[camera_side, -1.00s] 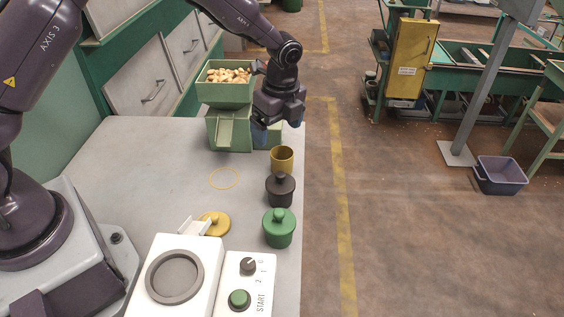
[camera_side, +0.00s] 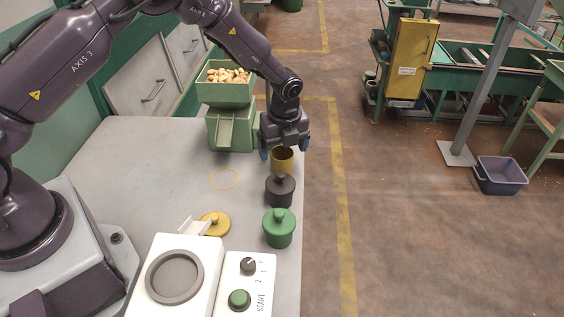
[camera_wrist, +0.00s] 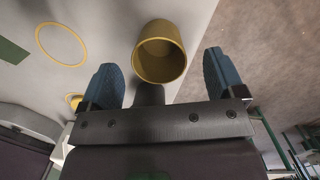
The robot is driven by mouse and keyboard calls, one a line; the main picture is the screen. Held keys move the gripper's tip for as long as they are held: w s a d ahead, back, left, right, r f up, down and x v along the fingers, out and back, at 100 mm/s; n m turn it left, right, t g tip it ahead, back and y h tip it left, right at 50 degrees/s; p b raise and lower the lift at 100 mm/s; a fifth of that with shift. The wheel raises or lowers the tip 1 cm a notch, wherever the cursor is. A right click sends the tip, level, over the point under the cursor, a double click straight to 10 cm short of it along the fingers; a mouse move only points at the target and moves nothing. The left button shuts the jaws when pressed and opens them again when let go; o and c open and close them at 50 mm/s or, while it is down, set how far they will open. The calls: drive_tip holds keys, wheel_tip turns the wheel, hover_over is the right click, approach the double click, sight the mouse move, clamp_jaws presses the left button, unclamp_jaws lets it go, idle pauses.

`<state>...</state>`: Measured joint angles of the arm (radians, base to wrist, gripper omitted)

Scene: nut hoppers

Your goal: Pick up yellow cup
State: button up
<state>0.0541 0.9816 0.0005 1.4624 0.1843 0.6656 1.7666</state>
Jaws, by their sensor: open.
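The yellow cup (camera_side: 283,161) stands upright and uncovered near the table's right edge, just behind a dark lidded pot. In the wrist view the cup (camera_wrist: 159,53) shows its open mouth and empty inside, ahead of and between the two blue fingers. My gripper (camera_side: 284,151) is open above the cup, with a fingertip to each side of it in the side view. The fingers also show spread apart in the wrist view (camera_wrist: 163,78). Nothing is held. Whether the fingertips reach below the cup's rim I cannot tell.
The dark pot (camera_side: 280,191) stands close in front of the cup, and a green lidded pot (camera_side: 278,230) stands nearer. A yellow lid (camera_side: 215,224) lies left. A green nut hopper (camera_side: 226,92) stands behind. A yellow ring (camera_side: 224,179) marks clear table (camera_side: 150,170).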

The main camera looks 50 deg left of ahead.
sight(282, 158)
drive_tip(key=f, duration=0.4)
drive_tip(key=shift+w+a+f, duration=0.1)
drive_tip(key=shift+a+f, duration=0.05)
drive_tip(key=shift+a, duration=0.1)
drive_tip(key=c, duration=1.1)
drive_tip(key=shift+o, duration=0.2)
